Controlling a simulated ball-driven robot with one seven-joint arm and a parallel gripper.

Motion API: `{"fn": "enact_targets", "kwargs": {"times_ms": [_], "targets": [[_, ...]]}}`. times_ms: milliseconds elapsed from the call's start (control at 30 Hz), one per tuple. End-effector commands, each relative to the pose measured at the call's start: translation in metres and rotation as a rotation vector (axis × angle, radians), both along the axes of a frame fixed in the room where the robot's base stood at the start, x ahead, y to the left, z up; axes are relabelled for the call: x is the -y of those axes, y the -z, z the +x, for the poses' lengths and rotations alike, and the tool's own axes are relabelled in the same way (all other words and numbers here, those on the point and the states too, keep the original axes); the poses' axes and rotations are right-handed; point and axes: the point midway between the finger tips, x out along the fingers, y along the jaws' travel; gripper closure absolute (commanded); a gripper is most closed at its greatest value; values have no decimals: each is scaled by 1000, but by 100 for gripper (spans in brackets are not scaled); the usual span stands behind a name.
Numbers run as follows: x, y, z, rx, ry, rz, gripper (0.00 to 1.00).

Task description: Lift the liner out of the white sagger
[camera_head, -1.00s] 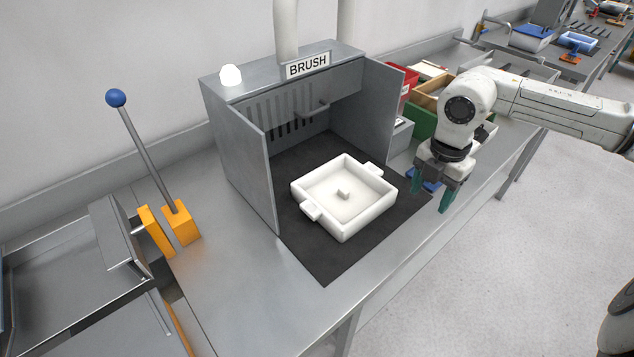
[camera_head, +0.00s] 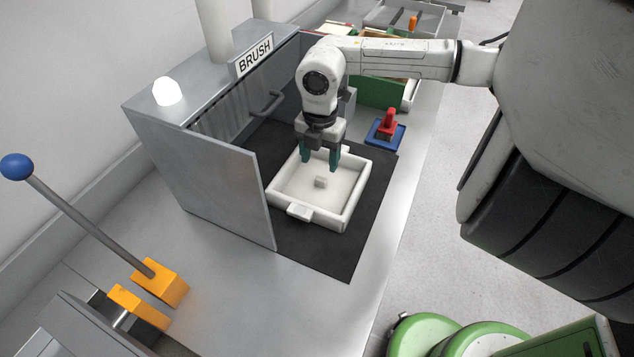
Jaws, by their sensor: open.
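The white sagger (camera_head: 352,205) is a square tray with a side lug, standing on a black mat in front of the brush booth. Inside it lies a flat pale liner (camera_head: 300,186) with a small square knob (camera_head: 321,181) at its middle. My gripper (camera_head: 320,162) points down with its green fingers apart and empty. It is over the far part of the sagger, beyond the knob in the picture. Its height above the liner is hard to tell. The arm hides part of the sagger's far wall.
The grey booth marked BRUSH (camera_head: 252,55) stands left of the sagger, its side panel (camera_head: 235,190) close by. A red-handled tool on a blue base (camera_head: 385,128) is behind right. A blue-knobbed lever (camera_head: 85,220) rises at left. The bench front is bare.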

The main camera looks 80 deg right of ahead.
Motion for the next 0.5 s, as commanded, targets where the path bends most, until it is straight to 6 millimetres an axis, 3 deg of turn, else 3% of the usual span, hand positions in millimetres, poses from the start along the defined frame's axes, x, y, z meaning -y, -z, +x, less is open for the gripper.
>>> {"fn": "enact_targets", "kwargs": {"times_ms": [267,500], "targets": [[-1,20,-1,-1,2,1,38],[0,54,-2,-1,2,2,38]]}}
